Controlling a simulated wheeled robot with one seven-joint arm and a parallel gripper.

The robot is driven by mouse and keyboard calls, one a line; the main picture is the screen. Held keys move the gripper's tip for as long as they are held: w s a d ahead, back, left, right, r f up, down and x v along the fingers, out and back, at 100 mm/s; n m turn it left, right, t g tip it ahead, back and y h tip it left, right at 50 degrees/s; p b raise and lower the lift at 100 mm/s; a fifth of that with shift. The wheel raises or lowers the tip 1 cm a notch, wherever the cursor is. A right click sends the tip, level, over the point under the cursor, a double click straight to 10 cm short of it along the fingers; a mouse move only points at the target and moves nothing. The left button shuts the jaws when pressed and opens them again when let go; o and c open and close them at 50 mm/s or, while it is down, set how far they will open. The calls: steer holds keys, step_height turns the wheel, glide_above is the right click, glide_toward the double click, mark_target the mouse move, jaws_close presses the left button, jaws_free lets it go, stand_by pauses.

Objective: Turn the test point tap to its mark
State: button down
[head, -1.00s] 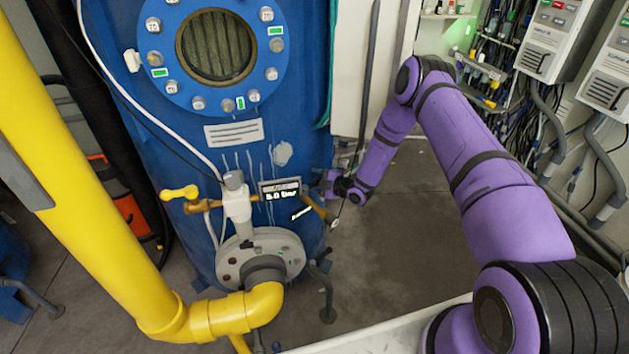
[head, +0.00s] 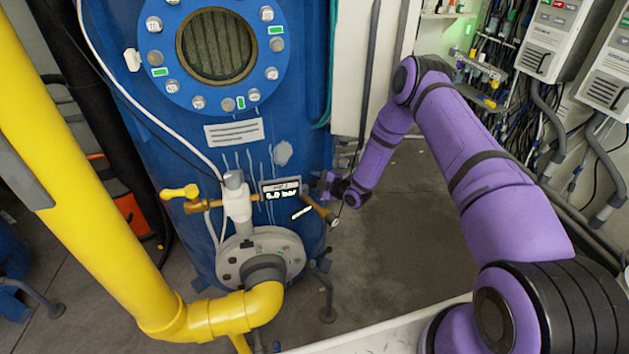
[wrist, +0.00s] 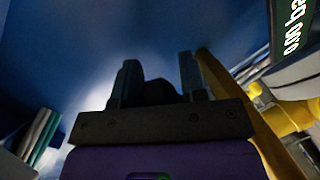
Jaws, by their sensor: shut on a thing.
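My gripper (head: 327,185) reaches the right side of the blue vessel, just right of the small gauge display (head: 281,188). In the wrist view my gripper (wrist: 160,75) has its two dark fingers closed on a dark rounded piece, apparently the test point tap (wrist: 157,93). The tap's mark and exact angle are hidden or too dark to tell. A brass branch (head: 319,209) runs just below the gripper; a brass-coloured bar (wrist: 230,105) passes right of the fingers in the wrist view.
The blue vessel (head: 230,165) stands close beside the gripper. A yellow tap handle (head: 180,192) is left of the white valve body (head: 238,205). A thick yellow pipe (head: 80,200) crosses the left side. The floor (head: 400,215) right of the vessel is clear.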

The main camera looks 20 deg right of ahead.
steer(key=shift+s+d+r+m+t+h, duration=0.1)
steer(key=shift+s+d+m+t+h, duration=0.1)
steer(key=shift+m+t+h, duration=0.3)
steer(key=shift+s+d+r+m+t+h, duration=0.15)
steer(key=shift+s+m+t+h, duration=0.1)
steer(key=shift+m+h, duration=0.5)
steer(key=shift+s+d+f+m+t+h, duration=0.1)
steer(key=shift+s+d+m+t+h, duration=0.1)
steer(key=shift+m+t+h, duration=0.4)
steer(key=shift+g, duration=0.25)
steer(key=c, duration=0.7)
jaws_free()
steer(key=shift+a, duration=0.1)
steer(key=shift+c, duration=0.2)
steer(key=shift+s, duration=0.1)
steer(key=v, duration=1)
steer(key=shift+s, duration=0.4)
steer(key=shift+r, duration=0.15)
